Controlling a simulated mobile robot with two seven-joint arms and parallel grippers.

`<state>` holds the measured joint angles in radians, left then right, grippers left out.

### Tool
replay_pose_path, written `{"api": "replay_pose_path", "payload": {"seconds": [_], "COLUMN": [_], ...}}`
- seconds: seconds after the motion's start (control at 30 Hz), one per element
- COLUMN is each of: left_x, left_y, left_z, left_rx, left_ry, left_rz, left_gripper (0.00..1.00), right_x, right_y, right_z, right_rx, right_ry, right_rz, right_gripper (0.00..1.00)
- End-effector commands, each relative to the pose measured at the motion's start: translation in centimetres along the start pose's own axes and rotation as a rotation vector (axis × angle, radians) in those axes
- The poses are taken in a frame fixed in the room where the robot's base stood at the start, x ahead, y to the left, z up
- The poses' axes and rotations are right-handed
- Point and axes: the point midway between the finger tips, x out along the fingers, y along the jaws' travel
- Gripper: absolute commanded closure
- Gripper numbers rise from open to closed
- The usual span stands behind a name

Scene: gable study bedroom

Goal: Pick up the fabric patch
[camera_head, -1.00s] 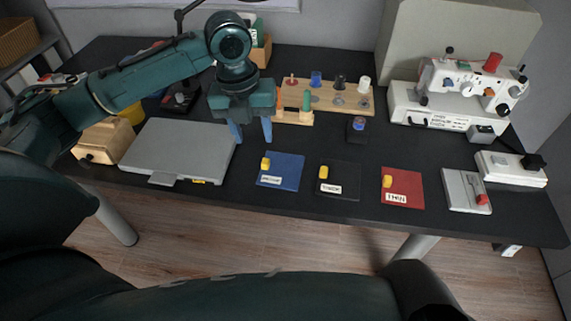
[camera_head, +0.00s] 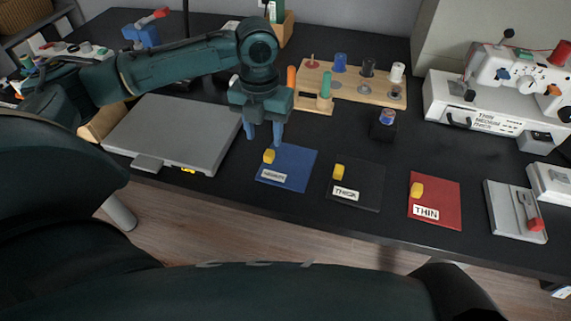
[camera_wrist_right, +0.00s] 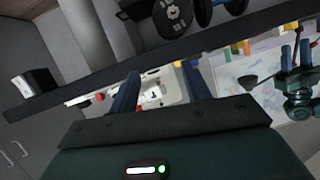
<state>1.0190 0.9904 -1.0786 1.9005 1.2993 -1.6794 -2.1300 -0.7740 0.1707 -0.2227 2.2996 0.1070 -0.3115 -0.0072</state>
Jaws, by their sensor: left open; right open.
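Three flat fabric patches lie in a row on the dark table in the head view. The blue patch (camera_head: 297,160) is labelled in small blurred letters, the black patch (camera_head: 362,178) THICK, and the red patch (camera_head: 446,192) THIN. Each has a small yellow piece on it. My left gripper (camera_head: 264,132) is open and empty, fingers pointing down, just above and beyond the left part of the blue patch. My right gripper (camera_wrist_right: 161,72) is open and empty in the right wrist view, away from the patches.
A grey flat case (camera_head: 173,132) lies left of the patches. A wooden spool rack (camera_head: 322,101) and a small dark holder (camera_head: 384,131) stand behind them. A sewing machine (camera_head: 490,101) and a grey plate (camera_head: 498,215) are at the right. The table's front edge is close.

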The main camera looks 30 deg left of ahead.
Motion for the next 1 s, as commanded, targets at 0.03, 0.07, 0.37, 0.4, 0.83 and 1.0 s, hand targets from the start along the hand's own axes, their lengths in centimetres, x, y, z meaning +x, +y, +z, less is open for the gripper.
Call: {"api": "replay_pose_path", "payload": {"seconds": [0.03, 0.07, 0.37, 0.4, 0.83, 1.0], "left_x": [0.2, 0.4, 4.2, 4.8, 5.3, 5.3], "left_y": [0.0, 0.0, -0.8, -0.7, -0.7, -0.7], "left_z": [0.0, 0.0, 0.1, 0.0, 0.1, 0.1], "left_rx": [0.0, 0.0, 0.0, 0.0, 0.001, 0.001], "left_ry": [0.0, 0.0, 0.002, 0.003, -0.001, -0.001], "left_rz": [0.0, 0.001, 0.001, 0.002, 0.0, 0.0], "left_gripper": [0.56, 0.56, 0.56, 0.56, 0.68, 0.82], "right_x": [0.0, 0.0, -0.2, -0.3, -0.7, -0.7], "right_y": [0.0, 0.0, 0.2, 0.2, 0.2, 0.3], "right_z": [-0.1, -0.2, -0.3, -0.2, -0.6, -0.5], "right_rx": [-0.001, -0.001, -0.011, -0.012, -0.016, -0.017], "right_ry": [0.005, 0.008, 0.036, 0.036, 0.046, 0.043], "right_rz": [0.001, 0.001, 0.006, 0.007, 0.007, 0.008], "right_gripper": [0.52, 0.52, 0.52, 0.52, 0.52, 0.52]}}
